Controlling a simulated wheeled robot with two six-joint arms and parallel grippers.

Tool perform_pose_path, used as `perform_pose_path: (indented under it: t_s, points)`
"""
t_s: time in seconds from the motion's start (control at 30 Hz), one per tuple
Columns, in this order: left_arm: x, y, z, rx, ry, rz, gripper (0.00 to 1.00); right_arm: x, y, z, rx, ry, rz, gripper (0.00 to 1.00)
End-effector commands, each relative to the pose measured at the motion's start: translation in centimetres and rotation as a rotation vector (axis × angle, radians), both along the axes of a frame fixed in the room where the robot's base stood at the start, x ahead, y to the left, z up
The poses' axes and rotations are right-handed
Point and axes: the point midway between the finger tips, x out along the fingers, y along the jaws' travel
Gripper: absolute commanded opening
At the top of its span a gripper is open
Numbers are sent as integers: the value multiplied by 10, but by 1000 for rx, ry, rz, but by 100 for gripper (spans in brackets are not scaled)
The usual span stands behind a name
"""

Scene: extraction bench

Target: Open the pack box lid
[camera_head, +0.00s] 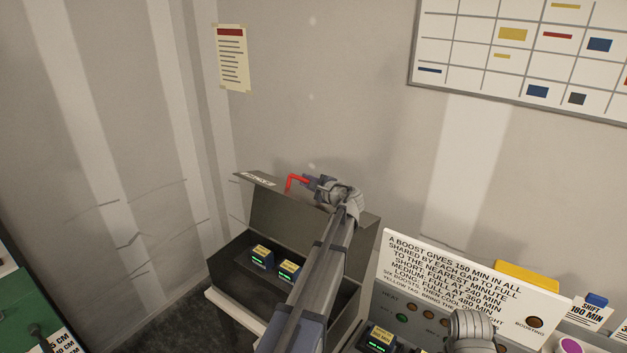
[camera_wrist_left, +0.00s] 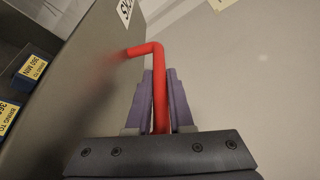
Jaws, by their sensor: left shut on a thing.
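The pack box (camera_head: 226,273) is a dark box at the lower middle of the head view. Its lid (camera_head: 277,220) stands raised at the back, and several packs show inside. A red handle (camera_head: 294,181) is at the lid's top edge, and it also shows in the left wrist view (camera_wrist_left: 158,75) as a bent red bar. My left gripper (camera_head: 312,184) is shut on the red handle, with its two fingers (camera_wrist_left: 160,95) on either side of the bar. My left arm hides the right part of the box. My right gripper does not show clearly.
Packs with blue-and-yellow labels (camera_head: 262,257) sit in the box. A white instruction sign (camera_head: 455,275) and a panel with lights stand to the right. A wall is close behind the lid. A green surface (camera_head: 30,300) is at the far left.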

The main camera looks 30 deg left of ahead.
Motion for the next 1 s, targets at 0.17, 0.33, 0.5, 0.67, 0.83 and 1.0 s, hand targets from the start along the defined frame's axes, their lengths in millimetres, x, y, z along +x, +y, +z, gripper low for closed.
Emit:
perform_pose_path:
  t_s: [0.17, 0.33, 0.5, 0.67, 0.83, 1.0]
  points:
    - [-55, 2, 1, -14, -125, 2, 0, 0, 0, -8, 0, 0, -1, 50]
    - [-74, 4, 2, -14, -129, 0, 0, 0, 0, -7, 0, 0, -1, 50]
    - [-76, 5, 1, -15, -129, -1, 0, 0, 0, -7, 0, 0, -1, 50]
    - [-75, 5, 1, -15, -129, -1, 0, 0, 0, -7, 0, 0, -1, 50]
    - [-75, 5, 2, -14, -128, -1, 36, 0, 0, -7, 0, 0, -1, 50]
    - [-75, 5, 2, -13, -127, -1, 50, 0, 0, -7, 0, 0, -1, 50]
